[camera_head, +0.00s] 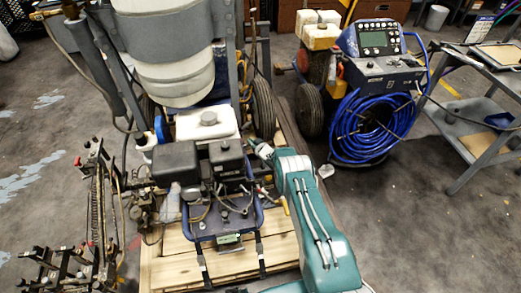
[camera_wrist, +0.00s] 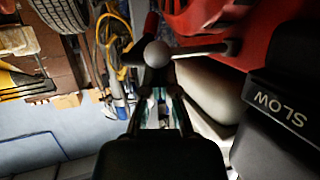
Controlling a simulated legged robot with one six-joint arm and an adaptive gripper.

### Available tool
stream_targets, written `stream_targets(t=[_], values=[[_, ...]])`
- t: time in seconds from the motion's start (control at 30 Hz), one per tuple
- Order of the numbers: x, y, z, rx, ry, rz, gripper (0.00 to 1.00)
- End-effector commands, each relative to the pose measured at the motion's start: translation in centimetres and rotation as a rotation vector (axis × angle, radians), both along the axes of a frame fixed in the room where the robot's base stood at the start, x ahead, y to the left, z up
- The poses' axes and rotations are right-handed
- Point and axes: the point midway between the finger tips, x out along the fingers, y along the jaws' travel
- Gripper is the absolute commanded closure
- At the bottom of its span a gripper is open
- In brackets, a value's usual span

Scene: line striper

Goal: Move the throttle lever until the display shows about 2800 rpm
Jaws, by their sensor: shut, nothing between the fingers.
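The throttle lever, a thin dark rod with a round grey knob (camera_wrist: 157,53), shows in the upper middle of the wrist view beside a red engine cover (camera_wrist: 205,18). A black panel (camera_wrist: 285,105) marked SLOW is to its right. My gripper (camera_wrist: 158,92) is shut and empty, its tips just below the knob in the picture; I cannot tell whether they touch it. In the head view my teal arm reaches the right side of the striper's engine (camera_head: 225,155), and the lever cannot be made out. A small greenish display (camera_head: 229,239) is low on the frame; its reading is illegible.
The striper stands on a wooden pallet (camera_head: 180,262), with a white tank (camera_head: 175,75) behind the engine. A blue machine with a hose coil (camera_head: 375,125) and its own screen (camera_head: 378,38) stands at right. A metal cart (camera_head: 470,120) is farther right.

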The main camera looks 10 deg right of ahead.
Motion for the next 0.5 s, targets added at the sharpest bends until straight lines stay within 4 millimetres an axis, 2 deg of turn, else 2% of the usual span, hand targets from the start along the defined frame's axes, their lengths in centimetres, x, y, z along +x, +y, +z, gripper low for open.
stream_targets(t=[0.5], values=[[-4.4, -1.6, 1.6, -0.002, 0.001, -0.004, 1.00]])
